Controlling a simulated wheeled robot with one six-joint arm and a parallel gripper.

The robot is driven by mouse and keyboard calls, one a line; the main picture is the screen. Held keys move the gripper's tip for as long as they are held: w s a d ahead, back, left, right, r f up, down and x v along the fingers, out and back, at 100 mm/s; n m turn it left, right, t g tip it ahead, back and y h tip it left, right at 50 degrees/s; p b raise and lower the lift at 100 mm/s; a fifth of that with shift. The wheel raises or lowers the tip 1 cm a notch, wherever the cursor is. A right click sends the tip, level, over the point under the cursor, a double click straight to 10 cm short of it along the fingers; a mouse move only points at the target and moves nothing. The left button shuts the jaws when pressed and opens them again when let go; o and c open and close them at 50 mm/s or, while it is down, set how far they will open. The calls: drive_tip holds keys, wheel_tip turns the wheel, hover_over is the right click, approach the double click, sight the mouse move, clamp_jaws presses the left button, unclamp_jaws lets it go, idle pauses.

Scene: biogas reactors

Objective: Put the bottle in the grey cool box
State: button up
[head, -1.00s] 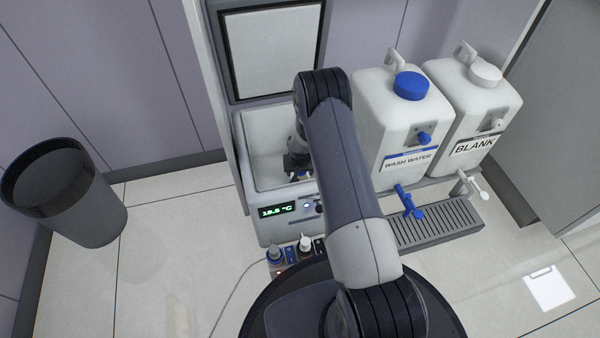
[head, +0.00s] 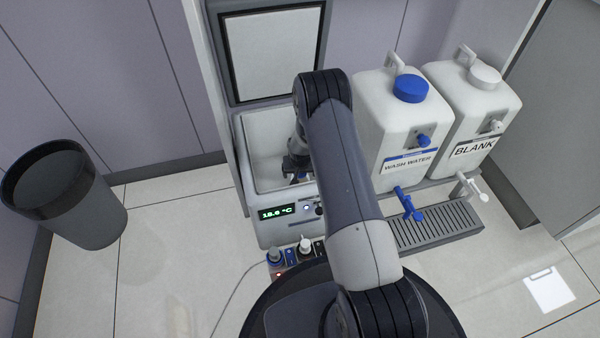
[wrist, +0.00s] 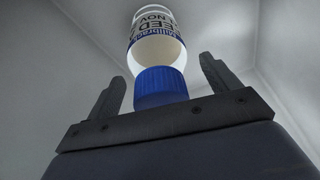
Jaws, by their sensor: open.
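The bottle (wrist: 157,45) has a white label with dark print and a blue cap (wrist: 160,86). In the wrist view it is inside the pale walls of the grey cool box, with its cap end nearest my gripper. My gripper (wrist: 162,72) is open, with one finger on each side of the cap and a visible gap on both sides. In the head view the open cool box (head: 262,151) is left of my arm, and my gripper (head: 293,165) reaches down into it. My arm and gripper hide most of the bottle there.
The cool box lid (head: 272,50) stands raised behind it. A wash water container (head: 402,130) and a blank container (head: 470,115) stand to the right, above a drip tray (head: 437,226). Small bottles (head: 290,250) stand in front of the box. A black bin (head: 65,195) is at left.

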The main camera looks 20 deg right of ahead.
drive_tip(key=p+v, duration=0.4)
drive_tip(key=v, duration=0.7)
drive_tip(key=shift+r, duration=0.4)
drive_tip(key=shift+s, duration=0.1)
idle(0.5)
